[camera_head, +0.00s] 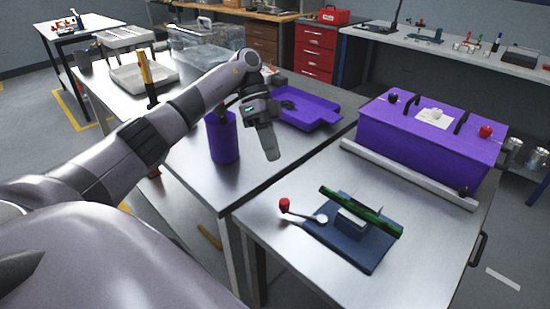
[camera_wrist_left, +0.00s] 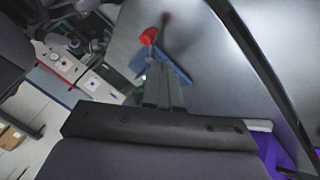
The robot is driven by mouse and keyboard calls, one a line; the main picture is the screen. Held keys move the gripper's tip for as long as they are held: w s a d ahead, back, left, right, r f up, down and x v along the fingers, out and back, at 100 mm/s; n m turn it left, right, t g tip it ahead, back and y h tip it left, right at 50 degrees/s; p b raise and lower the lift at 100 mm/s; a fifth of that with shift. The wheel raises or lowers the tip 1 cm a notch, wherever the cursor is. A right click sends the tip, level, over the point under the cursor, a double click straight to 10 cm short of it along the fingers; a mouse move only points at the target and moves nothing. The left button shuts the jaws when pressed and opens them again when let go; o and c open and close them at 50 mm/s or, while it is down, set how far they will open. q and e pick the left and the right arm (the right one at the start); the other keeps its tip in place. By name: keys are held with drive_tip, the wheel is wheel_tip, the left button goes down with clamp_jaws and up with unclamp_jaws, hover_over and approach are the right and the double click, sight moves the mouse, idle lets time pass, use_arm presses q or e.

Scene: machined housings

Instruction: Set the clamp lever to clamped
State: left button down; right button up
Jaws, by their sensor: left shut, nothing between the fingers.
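The clamp lever (camera_head: 304,211) has a red knob (camera_head: 284,203) and sticks out to the left from a pale round pivot. It belongs to a clamp fixture on a dark blue base plate (camera_head: 372,252) on the near right table. A long dark green bar (camera_head: 385,221) lies across the grey clamp block (camera_head: 350,219). My left gripper (camera_head: 272,156) is shut and empty, pointing down, above and behind the red knob and apart from it. In the left wrist view its fingers (camera_wrist_left: 163,85) point toward the red knob (camera_wrist_left: 149,36), and hide part of the blue base (camera_wrist_left: 143,62). My right gripper is not in view.
A large purple box (camera_head: 425,140) stands behind the fixture, with a pale rail (camera_head: 405,174) before it. A purple cup (camera_head: 222,138) and purple tray (camera_head: 310,112) sit on the left table (camera_head: 190,165). Bare metal surrounds the lever's knob.

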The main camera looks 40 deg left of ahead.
use_arm(q)
drive_tip(key=x, duration=0.8)
drive_tip(key=shift+d+f+p, duration=0.2)
drive_tip(key=shift+f+p, duration=0.05)
drive_tip(key=shift+p, duration=0.1)
